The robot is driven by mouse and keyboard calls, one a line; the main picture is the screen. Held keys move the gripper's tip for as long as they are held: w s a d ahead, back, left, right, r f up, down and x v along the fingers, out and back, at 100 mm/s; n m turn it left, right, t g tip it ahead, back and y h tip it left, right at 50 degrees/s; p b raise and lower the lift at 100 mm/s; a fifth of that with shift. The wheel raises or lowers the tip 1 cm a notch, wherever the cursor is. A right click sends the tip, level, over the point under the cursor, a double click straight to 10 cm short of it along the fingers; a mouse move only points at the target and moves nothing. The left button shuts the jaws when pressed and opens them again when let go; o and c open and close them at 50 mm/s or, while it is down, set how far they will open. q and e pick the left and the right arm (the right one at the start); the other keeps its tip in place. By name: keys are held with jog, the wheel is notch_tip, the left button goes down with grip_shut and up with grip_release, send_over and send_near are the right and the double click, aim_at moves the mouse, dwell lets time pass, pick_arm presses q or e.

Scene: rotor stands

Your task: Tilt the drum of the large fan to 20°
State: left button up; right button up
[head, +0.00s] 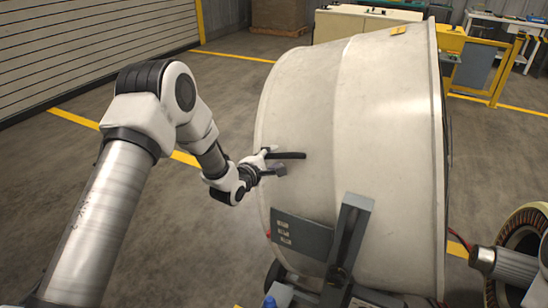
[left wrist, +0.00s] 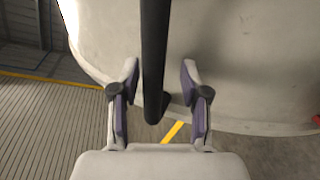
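The large fan's drum (head: 345,120) is a big off-white barrel filling the middle of the head view; it also fills the top of the left wrist view (left wrist: 235,70). A black handle bar (head: 290,155) sticks out at its left side. My left gripper (head: 275,163) is at this bar. In the left wrist view the bar (left wrist: 155,65) runs between the two fingers (left wrist: 157,82), with a gap on each side, so the gripper is open around it. A grey bracket arm (head: 348,238) and a dark plate (head: 300,235) sit low on the drum. Its tilt angle is not readable. My right gripper is out of view.
A ring with copper-coloured windings (head: 520,240) stands at the lower right. Yellow guard rails (head: 495,75), pale cabinets (head: 350,22) and a workbench (head: 505,20) are behind. Open floor (head: 225,85) with yellow lines lies left of the drum, beside a shutter wall (head: 80,45).

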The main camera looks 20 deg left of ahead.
pick_arm(q)
jog(key=shift+r, duration=0.15)
jog(key=shift+s+r, duration=0.1)
jog(key=shift+s, duration=0.2)
jog(key=v, duration=1.1)
jog(key=shift+s, duration=0.15)
jog(key=shift+a, duration=0.1)
